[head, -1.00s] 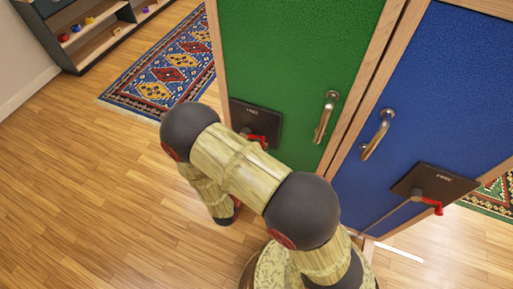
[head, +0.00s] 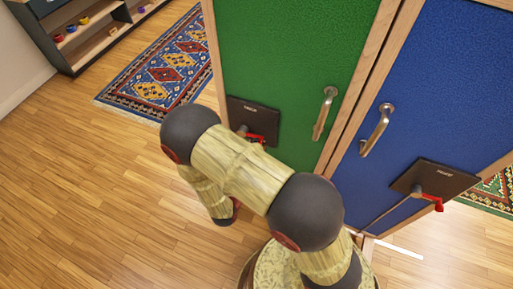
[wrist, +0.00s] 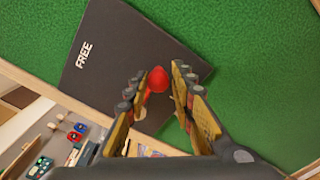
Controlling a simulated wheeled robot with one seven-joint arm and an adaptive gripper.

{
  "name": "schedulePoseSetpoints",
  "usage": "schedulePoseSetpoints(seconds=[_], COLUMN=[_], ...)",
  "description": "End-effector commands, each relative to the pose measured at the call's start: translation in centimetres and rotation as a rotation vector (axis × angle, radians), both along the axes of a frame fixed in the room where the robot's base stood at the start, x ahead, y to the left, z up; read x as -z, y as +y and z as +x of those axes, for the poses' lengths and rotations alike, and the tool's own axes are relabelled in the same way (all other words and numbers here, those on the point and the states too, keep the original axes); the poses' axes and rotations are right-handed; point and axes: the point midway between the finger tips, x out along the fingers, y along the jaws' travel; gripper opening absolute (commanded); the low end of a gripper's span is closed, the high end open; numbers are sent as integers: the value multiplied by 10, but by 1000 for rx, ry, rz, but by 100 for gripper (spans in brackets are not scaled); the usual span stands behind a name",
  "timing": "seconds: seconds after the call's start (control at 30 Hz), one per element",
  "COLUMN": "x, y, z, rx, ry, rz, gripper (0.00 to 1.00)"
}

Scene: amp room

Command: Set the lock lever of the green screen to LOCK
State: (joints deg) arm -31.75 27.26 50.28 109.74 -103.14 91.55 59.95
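The green screen (head: 290,60) stands upright, with a dark lock plate (head: 268,117) low on its left side. The plate's red lever (head: 257,138) shows beside my arm, which partly covers it. In the wrist view the dark plate (wrist: 125,55) carries the word FREE at its left end. The lever's red end (wrist: 157,80) lies between my gripper's fingertips (wrist: 160,78). The two fingers are apart, one on each side of it; I cannot tell whether either touches.
A blue screen (head: 440,90) adjoins on the right, with its own dark plate (head: 436,180) and red lever. Metal handles (head: 324,114) stick out from both screens. A patterned rug (head: 160,65) and low shelf (head: 85,35) lie at the upper left. Wooden floor at left is clear.

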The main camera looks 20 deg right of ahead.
Motion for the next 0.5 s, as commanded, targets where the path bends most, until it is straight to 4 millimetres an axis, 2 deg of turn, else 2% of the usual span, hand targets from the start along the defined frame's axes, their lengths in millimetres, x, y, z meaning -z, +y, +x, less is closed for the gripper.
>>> schedulePoseSetpoints(seconds=[0.2, 0.5], x=[-1, -1], y=[0, 1], z=[0, 0], rx=[0, -1], ry=[-1, -1], rz=[-1, -1], gripper=[38, 38])
